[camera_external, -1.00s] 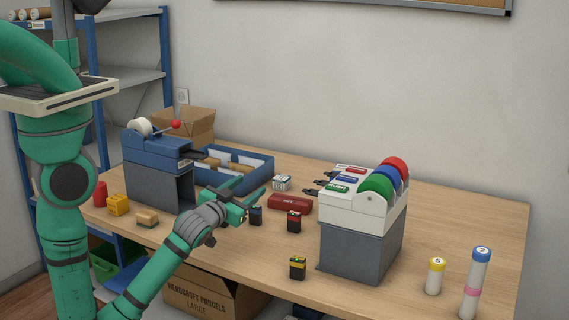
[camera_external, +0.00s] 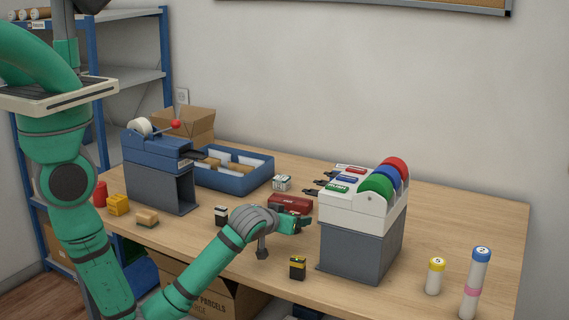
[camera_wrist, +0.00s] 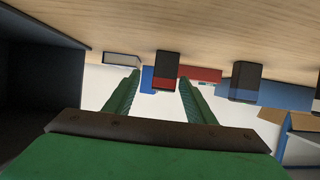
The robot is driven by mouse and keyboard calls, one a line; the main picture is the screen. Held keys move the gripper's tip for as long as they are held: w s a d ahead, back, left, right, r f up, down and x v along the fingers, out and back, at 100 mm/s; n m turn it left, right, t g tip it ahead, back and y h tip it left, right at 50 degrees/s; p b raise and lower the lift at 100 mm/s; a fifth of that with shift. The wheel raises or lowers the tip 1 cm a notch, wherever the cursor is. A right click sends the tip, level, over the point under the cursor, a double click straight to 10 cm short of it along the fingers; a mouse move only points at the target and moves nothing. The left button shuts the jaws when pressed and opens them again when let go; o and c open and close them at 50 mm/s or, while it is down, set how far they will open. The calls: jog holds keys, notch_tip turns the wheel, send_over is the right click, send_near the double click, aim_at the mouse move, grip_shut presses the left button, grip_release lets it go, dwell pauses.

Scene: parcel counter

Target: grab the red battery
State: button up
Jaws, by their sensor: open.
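The red battery, a black block with a red end, stands out in the wrist view (camera_wrist: 165,84) against the gap between my two green fingertips. The wrist picture is upside down, with the table at the top. I cannot tell whether the fingertips have reached either side of it. In the external view my gripper (camera_external: 305,223) is low over the table, pointing right, and hides the red battery. My gripper also shows in the wrist view (camera_wrist: 160,78), open, with nothing visibly clamped.
A yellow-topped battery (camera_external: 298,268) stands in front, and a white-topped one (camera_external: 221,214) to the left. A red case (camera_external: 290,203) lies behind my gripper. The tape dispenser (camera_external: 358,245) stands close on the right. A dark battery (camera_wrist: 245,80) shows right of my fingers.

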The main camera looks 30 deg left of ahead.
jog(key=shift+a+x, duration=0.15)
jog(key=shift+x, duration=1.25)
jog(key=shift+a+x, duration=0.15)
jog(key=shift+x, duration=1.3)
jog(key=shift+c, duration=0.6)
jog(key=c, duration=1.1)
